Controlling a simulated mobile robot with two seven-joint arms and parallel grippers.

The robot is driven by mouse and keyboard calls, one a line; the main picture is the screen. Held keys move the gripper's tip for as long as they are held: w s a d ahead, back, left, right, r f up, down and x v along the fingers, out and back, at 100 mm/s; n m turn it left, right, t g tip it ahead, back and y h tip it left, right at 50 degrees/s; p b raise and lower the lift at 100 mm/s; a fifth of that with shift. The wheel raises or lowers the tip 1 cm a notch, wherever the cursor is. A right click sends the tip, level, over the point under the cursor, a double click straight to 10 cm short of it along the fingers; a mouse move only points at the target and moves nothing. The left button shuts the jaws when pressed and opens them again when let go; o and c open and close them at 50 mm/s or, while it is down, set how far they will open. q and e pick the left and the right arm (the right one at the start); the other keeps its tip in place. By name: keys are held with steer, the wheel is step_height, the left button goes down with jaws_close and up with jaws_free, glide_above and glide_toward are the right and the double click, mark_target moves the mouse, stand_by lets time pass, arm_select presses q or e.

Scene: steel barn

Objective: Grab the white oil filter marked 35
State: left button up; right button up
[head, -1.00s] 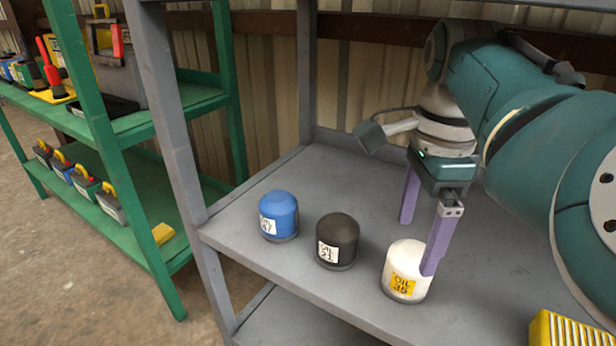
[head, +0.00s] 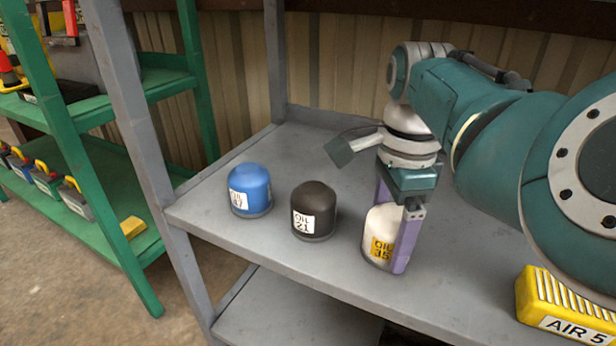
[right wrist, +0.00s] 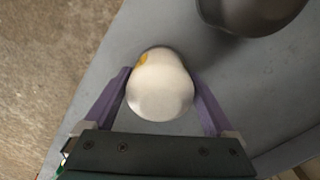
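The white oil filter (head: 376,225) stands upright near the shelf's front edge, its yellow label reading OIL 35. It also shows from above in the right wrist view (right wrist: 160,90). My right gripper (head: 392,235) points down with its two purple fingers on either side of this filter. My left gripper is out of view.
A black filter marked OIL 21 (head: 313,212) and a blue filter (head: 250,190) stand to the left on the grey shelf (head: 330,150). A yellow AIR 5 box (head: 570,305) is at the right. A grey post (head: 135,110) and green rack (head: 110,235) stand left.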

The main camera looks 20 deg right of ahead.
steer(key=c, duration=1.2)
